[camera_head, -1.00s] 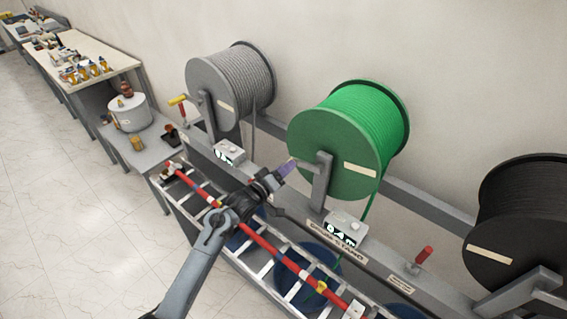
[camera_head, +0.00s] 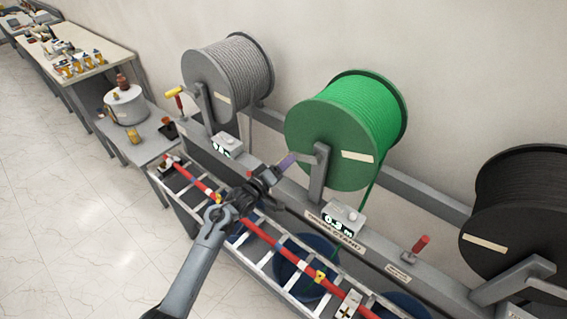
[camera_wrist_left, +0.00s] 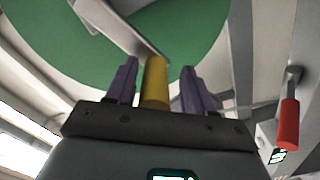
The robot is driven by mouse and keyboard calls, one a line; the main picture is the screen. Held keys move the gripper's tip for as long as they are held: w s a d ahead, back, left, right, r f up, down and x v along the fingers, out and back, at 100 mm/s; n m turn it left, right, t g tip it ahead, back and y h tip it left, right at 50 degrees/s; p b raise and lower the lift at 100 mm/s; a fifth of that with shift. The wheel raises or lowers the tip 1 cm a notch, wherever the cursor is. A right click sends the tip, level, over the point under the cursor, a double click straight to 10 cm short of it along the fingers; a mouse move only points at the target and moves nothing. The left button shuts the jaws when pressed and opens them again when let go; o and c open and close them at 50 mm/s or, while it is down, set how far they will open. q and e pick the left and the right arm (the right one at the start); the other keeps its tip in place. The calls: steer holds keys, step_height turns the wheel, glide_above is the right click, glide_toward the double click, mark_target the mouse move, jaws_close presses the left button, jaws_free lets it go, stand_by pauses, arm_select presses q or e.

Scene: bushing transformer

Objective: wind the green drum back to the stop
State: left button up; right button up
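The green drum (camera_head: 345,130) hangs on the stand in the middle, with its cable running down from its right side. Its counter box (camera_head: 343,220) seems to read 0.9 m. My left gripper (camera_head: 287,161) is at the left side of the drum's front, by its crank. In the left wrist view, the crank's yellow handle (camera_wrist_left: 155,82) stands between the two purple fingers of my left gripper (camera_wrist_left: 158,85), with a narrow gap on each side. The green drum face (camera_wrist_left: 60,50) is behind it. My right gripper is not in view.
A grey drum (camera_head: 228,80) stands to the left and a black drum (camera_head: 520,215) to the right. A red handle (camera_head: 421,244) stands up from the stand. A ladder-like rack with a red bar (camera_head: 285,259) runs in front, above blue bins (camera_head: 300,262). The floor at left is clear.

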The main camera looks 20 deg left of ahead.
arm_select(q)
steer(key=shift+r, duration=0.2)
steer(key=b+v, duration=0.1)
steer(key=v, duration=0.9)
steer(key=shift+s+a, duration=0.15)
steer(key=shift+s, duration=0.2)
steer(key=shift+f, duration=0.1)
